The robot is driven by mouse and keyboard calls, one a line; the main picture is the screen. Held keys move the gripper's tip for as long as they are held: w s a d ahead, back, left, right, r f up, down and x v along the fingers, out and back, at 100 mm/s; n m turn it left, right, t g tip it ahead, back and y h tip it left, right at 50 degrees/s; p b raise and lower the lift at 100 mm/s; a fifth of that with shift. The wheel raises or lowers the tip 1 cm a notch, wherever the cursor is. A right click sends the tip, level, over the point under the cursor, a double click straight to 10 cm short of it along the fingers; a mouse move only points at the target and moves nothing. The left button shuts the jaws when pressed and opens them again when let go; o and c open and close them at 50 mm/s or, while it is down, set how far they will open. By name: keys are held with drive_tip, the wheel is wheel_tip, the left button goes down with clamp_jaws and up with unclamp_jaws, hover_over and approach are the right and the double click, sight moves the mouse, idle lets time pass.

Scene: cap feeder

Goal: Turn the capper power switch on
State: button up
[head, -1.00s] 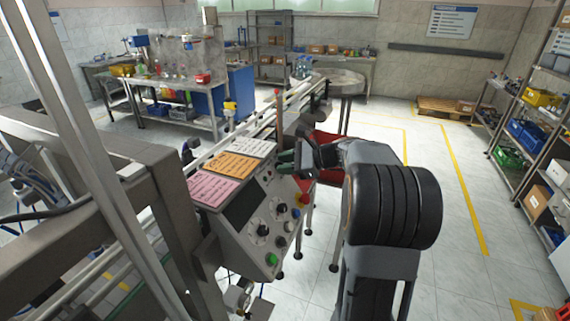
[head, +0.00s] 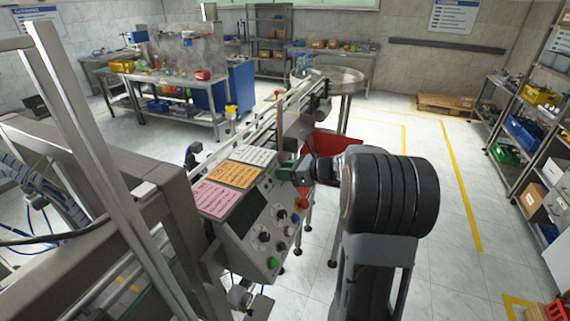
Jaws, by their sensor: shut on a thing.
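The grey control panel (head: 243,247) of the capping machine slopes toward me at centre left. Its face carries black rotary knobs, one of them at the lower middle (head: 264,237), a green button (head: 272,262) and a red button (head: 302,203). My gripper (head: 287,173) is at the panel's upper right corner, with its greenish fingertips against the panel face. It is shut on a small switch there, which the fingers hide. I cannot read the switch's label or see its position. My dark arm reaches in from the right.
Pink (head: 214,198), orange (head: 233,174) and white label sheets lie along the panel's upper left. A conveyor (head: 262,122) runs behind it to a round steel table (head: 340,75). A red bin (head: 330,143) stands just behind my gripper.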

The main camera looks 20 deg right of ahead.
drive_tip(key=m+p, duration=0.1)
drive_tip(key=m, duration=0.1)
drive_tip(key=m+h+p, duration=0.1)
drive_tip(key=shift+r+m+t+p, duration=0.25)
drive_tip(key=shift+m+t+p, duration=0.1)
drive_tip(key=shift+m+t, duration=0.05)
drive_tip(key=shift+f+m+h+p, duration=0.15)
drive_tip(key=shift+m+h+p, duration=0.25)
drive_tip(key=shift+m+p, duration=0.7)
drive_tip(key=shift+d+m, duration=0.1)
drive_tip(key=shift+m, duration=0.3)
drive_tip(key=o, duration=0.6)
drive_tip(key=b+v, duration=0.2)
drive_tip(key=v, duration=1.1)
drive_tip(key=shift+s+d, duration=0.1)
drive_tip(key=shift+s, duration=0.3)
